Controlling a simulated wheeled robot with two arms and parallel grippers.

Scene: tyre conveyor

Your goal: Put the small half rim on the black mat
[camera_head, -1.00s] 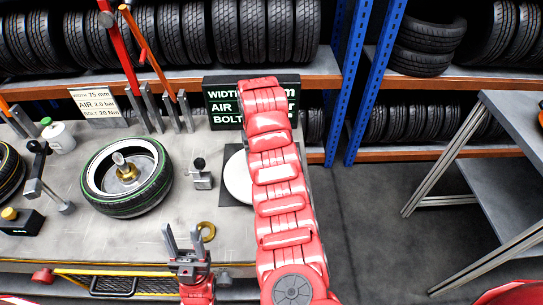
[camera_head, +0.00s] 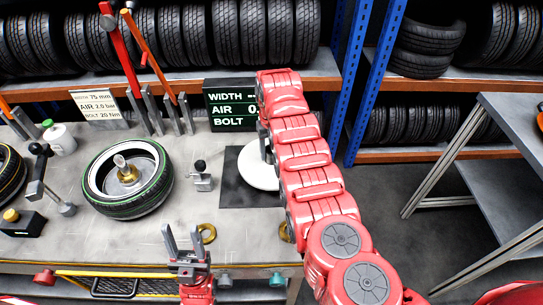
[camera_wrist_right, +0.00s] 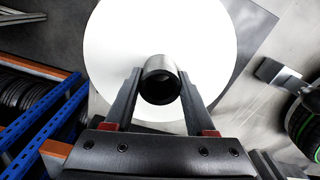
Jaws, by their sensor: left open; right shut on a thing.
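The small half rim is a white disc (camera_head: 257,172) with a grey metal hub (camera_wrist_right: 160,78) in its middle. My right gripper (camera_wrist_right: 158,84) is shut on that hub in the right wrist view. In the head view the disc lies over the right part of the black mat (camera_head: 238,193), partly hidden by my right arm. I cannot tell whether it touches the mat. Mat corners show around the disc in the wrist view. My left gripper (camera_head: 184,242) is open and empty at the table's front edge.
A tyre with a rim (camera_head: 128,180) lies left of the mat, with a small metal clamp (camera_head: 201,178) between. Brass rings (camera_head: 207,233) lie in front. A black display (camera_head: 232,105) stands behind the mat. A blue rack post (camera_head: 370,85) rises at right.

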